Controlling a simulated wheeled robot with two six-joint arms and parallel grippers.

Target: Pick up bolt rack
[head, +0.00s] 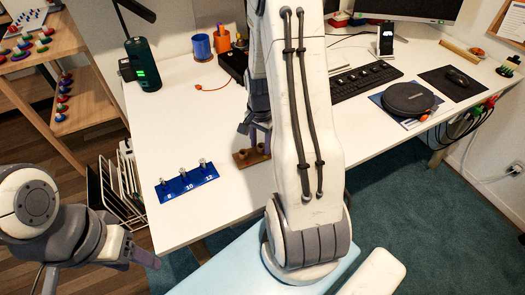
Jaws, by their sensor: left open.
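The bolt rack (187,184) is a blue strip with white size numbers and three upright silver bolts. It lies on the white desk (185,115), left of centre near the front edge. My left gripper (138,258) is at the lower left, off the desk's front edge, open and apart from the rack. My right gripper (256,137) points down over the desk, right of the rack, partly hidden by my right arm. Just below its fingers is a brown block (243,160); whether they touch it or hold it is unclear.
A keyboard (366,80) and a round black case (407,98) are at right. A wooden shelf (85,110) stands left.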

